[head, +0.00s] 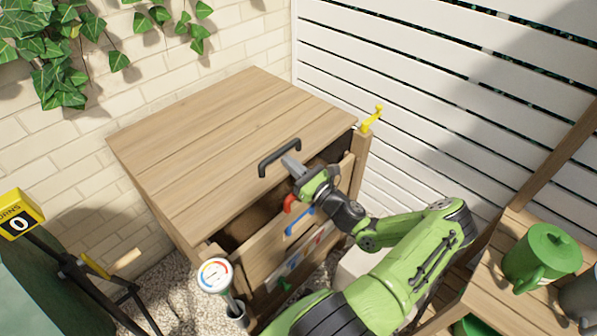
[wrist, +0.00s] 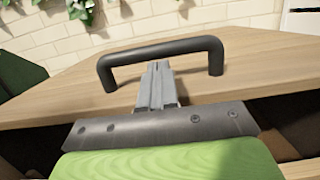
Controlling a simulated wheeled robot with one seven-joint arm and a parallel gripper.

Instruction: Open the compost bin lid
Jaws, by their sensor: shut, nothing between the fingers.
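The compost bin is a wooden box, and its plank lid (head: 220,140) lies across the top. A dark gap shows between the lid's front edge and the front panel (head: 275,255). A black bar handle (head: 279,158) stands near the lid's front edge; it also shows in the wrist view (wrist: 160,47). My gripper (head: 290,163) is shut and empty, its grey fingers at the handle. In the wrist view the fingertips (wrist: 158,68) lie between the handle's two legs, just below the bar in the picture. I cannot tell whether they touch the handle or lid.
A yellow latch (head: 372,118) stands at the bin's right corner. A round dial gauge (head: 215,275) is at the front left. A green watering can (head: 541,258) sits on a wooden shelf at right. Brick wall and white slatted fence stand behind.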

